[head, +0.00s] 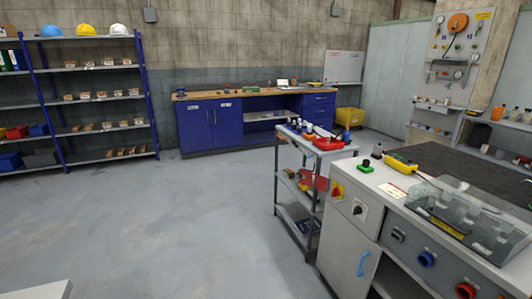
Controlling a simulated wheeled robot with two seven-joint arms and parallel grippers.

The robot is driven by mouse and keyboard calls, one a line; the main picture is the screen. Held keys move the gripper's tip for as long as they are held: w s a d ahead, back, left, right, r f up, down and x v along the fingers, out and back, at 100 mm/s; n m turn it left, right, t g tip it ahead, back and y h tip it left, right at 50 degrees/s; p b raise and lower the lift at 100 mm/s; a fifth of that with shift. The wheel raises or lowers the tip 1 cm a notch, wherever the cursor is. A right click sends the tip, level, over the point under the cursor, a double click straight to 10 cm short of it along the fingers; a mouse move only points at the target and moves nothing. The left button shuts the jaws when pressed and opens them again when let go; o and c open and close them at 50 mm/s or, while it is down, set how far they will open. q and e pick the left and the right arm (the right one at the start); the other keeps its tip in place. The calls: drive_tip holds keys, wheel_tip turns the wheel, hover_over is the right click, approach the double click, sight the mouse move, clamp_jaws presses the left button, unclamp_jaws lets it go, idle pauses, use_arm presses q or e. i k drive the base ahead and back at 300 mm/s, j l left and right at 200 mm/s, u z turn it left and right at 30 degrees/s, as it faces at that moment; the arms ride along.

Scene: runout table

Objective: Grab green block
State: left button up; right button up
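A small green block-like thing (366,163) lies on the pale top of the machine cabinet (378,178) at the right, near its back left corner. It is small in the head view, and I cannot make out its exact shape. A dark knob-like thing (377,151) stands just right of it, and a yellow device (400,162) lies further right. Another small greenish thing (250,89) lies on the far blue workbench, too small to tell what it is. Neither of my grippers is in view.
A tool cart (277,190) with red trays stands left of the cabinet. A clear guard (450,205) covers part of the cabinet top. A blue workbench (210,125) and shelving (100,72) stand at the back. The grey floor (150,220) at the left is clear.

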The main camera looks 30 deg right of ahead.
sight(365, 168)
drive_tip(key=i+l+z, duration=0.1)
drive_tip(key=i+z, duration=0.2)
drive_tip(key=i, duration=0.5)
drive_tip(key=i+z, duration=0.25)
drive_tip(key=i, duration=0.55)
drive_tip(key=i+j+z, duration=0.1)
drive_tip(key=i+z, duration=0.15)
drive_tip(key=z, duration=0.15)
drive_tip(key=i+j+z, duration=0.2)
drive_tip(key=z, duration=0.2)
drive_tip(key=i+j+z, duration=0.25)
drive_tip(key=z, duration=0.15)
drive_tip(key=i+j+z, duration=0.2)
drive_tip(key=j+z, duration=0.25)
drive_tip(key=l, duration=0.1)
